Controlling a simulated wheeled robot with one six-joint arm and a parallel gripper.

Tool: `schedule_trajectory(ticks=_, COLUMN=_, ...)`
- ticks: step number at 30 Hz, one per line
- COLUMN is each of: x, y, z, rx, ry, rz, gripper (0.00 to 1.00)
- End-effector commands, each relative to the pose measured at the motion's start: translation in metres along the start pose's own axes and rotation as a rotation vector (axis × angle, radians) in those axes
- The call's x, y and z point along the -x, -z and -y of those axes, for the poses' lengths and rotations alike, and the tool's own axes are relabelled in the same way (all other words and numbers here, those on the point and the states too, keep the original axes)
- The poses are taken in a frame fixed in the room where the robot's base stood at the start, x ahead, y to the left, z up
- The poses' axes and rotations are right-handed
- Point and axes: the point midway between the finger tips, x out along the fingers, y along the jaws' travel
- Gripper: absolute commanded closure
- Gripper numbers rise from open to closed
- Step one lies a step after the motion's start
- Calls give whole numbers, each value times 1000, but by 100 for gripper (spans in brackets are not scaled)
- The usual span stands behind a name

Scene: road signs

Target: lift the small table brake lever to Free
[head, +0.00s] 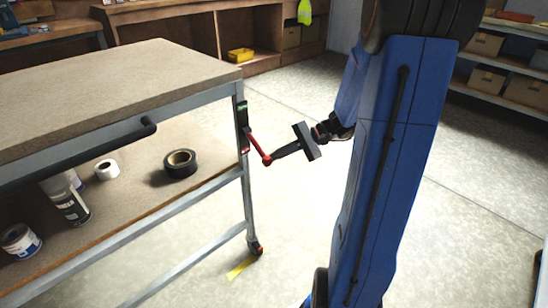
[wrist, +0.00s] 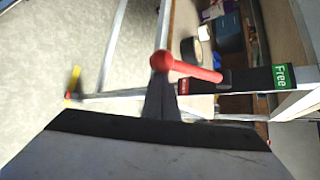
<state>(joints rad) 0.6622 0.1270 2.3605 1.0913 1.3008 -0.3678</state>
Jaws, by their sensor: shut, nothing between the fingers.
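The small table (head: 130,85) has a tan top and a grey metal frame. Its brake lever (head: 257,146) is a red rod with a round red knob, mounted on the table's right corner leg. The lever slopes down and outward from its pivot, beside a plate with a green label above and a red one below. In the wrist view the lever (wrist: 200,72) ends in the knob, and the green label (wrist: 281,75) reads "Free". My gripper (head: 274,158) is shut and empty, its tips at the knob; touching or just short of it, I cannot tell.
The lower shelf holds a black tape roll (head: 180,163), a white roll (head: 106,169) and cans. A black handle bar (head: 110,146) runs along the table's side. A caster (head: 256,248) stands by yellow floor tape. The floor right of the table is clear.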

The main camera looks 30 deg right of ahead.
Motion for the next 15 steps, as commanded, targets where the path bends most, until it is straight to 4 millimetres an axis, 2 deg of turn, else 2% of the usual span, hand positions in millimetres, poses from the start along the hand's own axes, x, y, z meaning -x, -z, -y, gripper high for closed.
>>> schedule_trajectory(ticks=8, x=7, y=-8, z=7, rx=-69, ry=-81, rz=1, gripper=100)
schedule_trajectory(ticks=15, x=22, y=-22, z=20, rx=-212, ry=-235, rz=1, gripper=100)
